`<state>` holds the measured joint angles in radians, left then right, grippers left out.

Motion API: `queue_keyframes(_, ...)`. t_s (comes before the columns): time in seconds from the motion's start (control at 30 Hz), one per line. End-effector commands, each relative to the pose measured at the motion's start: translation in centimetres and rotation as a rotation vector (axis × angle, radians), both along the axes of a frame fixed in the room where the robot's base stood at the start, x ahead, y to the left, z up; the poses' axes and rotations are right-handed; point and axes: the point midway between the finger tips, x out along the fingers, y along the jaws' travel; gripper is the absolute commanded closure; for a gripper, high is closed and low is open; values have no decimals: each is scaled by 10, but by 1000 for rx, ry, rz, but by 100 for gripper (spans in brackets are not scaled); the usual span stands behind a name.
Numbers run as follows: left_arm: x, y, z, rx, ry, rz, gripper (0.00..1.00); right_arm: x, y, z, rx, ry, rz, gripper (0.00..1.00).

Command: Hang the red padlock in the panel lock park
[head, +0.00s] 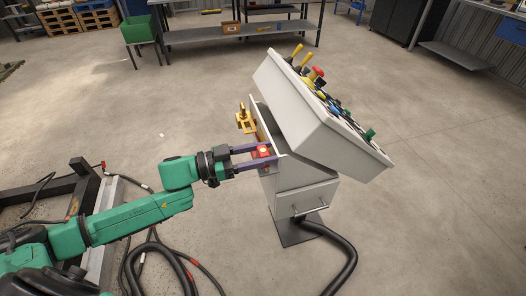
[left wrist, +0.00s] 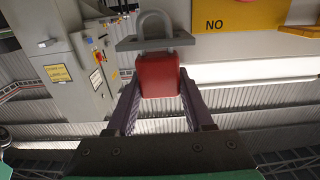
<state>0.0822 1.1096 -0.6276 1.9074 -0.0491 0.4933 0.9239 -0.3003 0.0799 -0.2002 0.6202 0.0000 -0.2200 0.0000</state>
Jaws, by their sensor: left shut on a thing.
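The red padlock (head: 262,152) is between the fingers of my left gripper (head: 260,158), close against the left side of the grey control panel (head: 307,168). In the left wrist view the padlock (left wrist: 158,76) has its grey shackle (left wrist: 154,20) upward, and the left gripper (left wrist: 160,100) is shut on its red body. A grey flat bar (left wrist: 155,42) crosses at the foot of the shackle. I cannot tell whether the shackle passes through it or which part is the lock park. My right gripper is not in view.
A yellow bracket (head: 245,119) sticks out from the panel's left side, beyond my gripper. Levers and a red button (head: 317,72) stand on the sloping top. A black hose (head: 340,255) leaves the panel's base.

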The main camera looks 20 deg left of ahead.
Motion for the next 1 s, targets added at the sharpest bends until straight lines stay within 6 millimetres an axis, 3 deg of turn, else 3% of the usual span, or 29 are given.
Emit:
queue_keyframes(0.33, 0, 0, -10, 0, 0, 0, 100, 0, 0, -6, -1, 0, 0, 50)
queue_keyframes(0.37, 0, 0, -9, 0, 0, 0, 40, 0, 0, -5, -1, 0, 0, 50)
queue_keyframes(0.43, 0, 0, -8, 0, 0, 0, 14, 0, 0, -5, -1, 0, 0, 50)
queue_keyframes(1.0, -4, 5, -10, 1, 3, 1, 13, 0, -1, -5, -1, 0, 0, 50)
